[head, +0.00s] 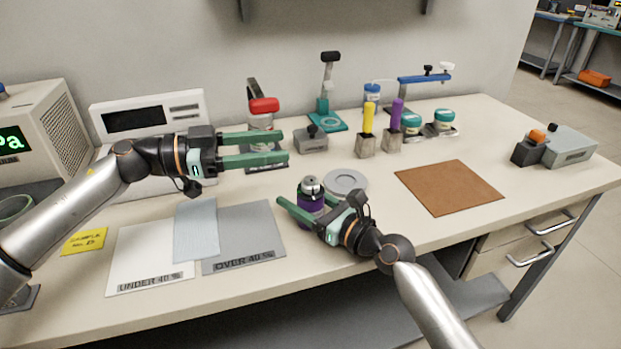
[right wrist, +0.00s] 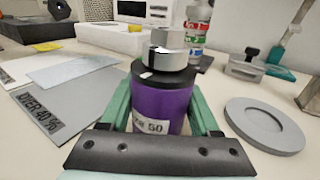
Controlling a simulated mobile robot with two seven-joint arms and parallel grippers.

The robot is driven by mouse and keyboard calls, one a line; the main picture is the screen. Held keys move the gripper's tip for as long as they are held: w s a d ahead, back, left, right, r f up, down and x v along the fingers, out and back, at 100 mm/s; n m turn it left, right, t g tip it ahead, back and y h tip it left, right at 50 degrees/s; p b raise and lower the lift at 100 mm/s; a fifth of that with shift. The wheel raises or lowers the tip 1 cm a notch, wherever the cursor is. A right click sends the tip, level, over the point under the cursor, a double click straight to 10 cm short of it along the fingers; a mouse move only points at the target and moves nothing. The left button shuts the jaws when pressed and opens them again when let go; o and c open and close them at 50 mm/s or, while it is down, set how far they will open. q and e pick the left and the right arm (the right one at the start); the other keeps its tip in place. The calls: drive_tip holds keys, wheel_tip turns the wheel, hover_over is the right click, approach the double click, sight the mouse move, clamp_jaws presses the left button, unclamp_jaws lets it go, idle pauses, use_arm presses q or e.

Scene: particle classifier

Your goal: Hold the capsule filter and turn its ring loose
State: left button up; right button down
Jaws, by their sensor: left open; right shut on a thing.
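The capsule filter (head: 308,203) is a purple cylinder with a black top, a silver metal ring (head: 310,185) and a white label. It stands upright on the table by the grey mat's right edge. My right gripper (head: 305,208) is shut on its purple body, one green finger on each side. The right wrist view shows the filter (right wrist: 160,103) between the fingers, with the metal ring (right wrist: 168,52) above them. My left gripper (head: 286,147) is open and empty, up and to the left of the filter, its fingers pointing right. The filter's lower end is hidden.
A round grey dish (head: 345,182) lies just right of the filter. A grey mat (head: 262,228) and a white mat (head: 140,270) lie to the left. A red-capped bottle (head: 263,112) stands behind my left gripper. A brown mat (head: 450,188) lies right, with free table around it.

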use_arm(q)
drive_tip(key=n, duration=0.1)
approach(304, 181)
drive_tip(key=d, duration=0.3)
drive_tip(key=shift+w+d+f+n, duration=0.25)
drive_tip(key=shift+w+d+n, duration=0.05)
drive_tip(key=shift+w, duration=0.1)
drive_tip(key=x, duration=0.7)
drive_tip(key=shift+w+d+r, duration=0.15)
drive_tip(key=shift+d+r, duration=0.1)
drive_tip(key=shift+c, duration=0.2)
clamp_jaws()
